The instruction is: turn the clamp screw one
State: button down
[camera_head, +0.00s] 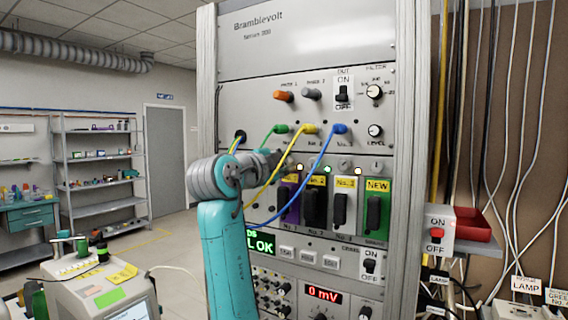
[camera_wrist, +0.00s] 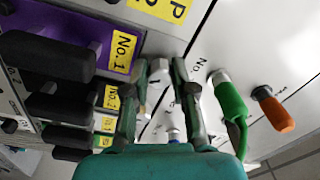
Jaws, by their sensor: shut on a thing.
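Clamp screw one (camera_wrist: 158,74) shows in the wrist view as a small pale metal knob on the panel, beside the purple No. 1 module (camera_wrist: 92,30). My gripper (camera_wrist: 160,62) has its two fingers on either side of the screw and is shut on it. In the head view my gripper (camera_head: 270,157) reaches the panel just above the purple module (camera_head: 291,212). There the wrist and fingers hide the screw. I cannot tell how far the screw is turned.
Green, yellow and blue cables (camera_head: 320,160) hang across the panel close to my gripper. The green plug (camera_wrist: 230,98) and an orange knob (camera_wrist: 273,109) are right of the fingers in the wrist view. Black module handles (camera_wrist: 45,55) stick out at left.

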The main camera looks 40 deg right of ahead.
jog(key=m, duration=0.4)
jog(key=shift+f, duration=0.1)
dwell(0.5)
jog(key=c, duration=0.9)
grip_release()
jog(key=shift+m, duration=0.3)
jog(key=shift+c, duration=0.2)
jog(key=v, duration=1.2)
jog(key=shift+w, duration=0.1)
